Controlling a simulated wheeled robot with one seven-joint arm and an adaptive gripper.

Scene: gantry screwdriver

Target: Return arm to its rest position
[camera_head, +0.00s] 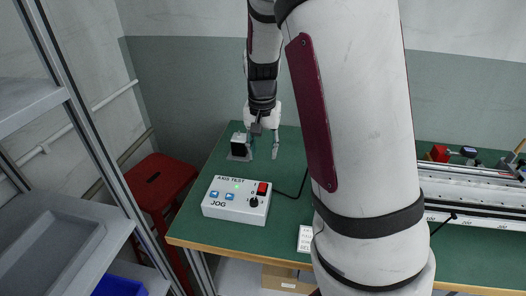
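My arm rises through the middle of the head view, and its large white link hides much of the table. My gripper (263,148) hangs pointing down above the back left of the green table (215,160). Its fingers are spread apart, and nothing shows between them. A small black block on a grey base (239,147) stands just left of the gripper. I cannot tell whether the left finger touches it.
A white AXIS TEST box (233,203) with buttons and a knob sits at the table's front left. A linear rail (470,188) lies at the right. A red stool (160,180) and grey shelves (45,235) stand at the left.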

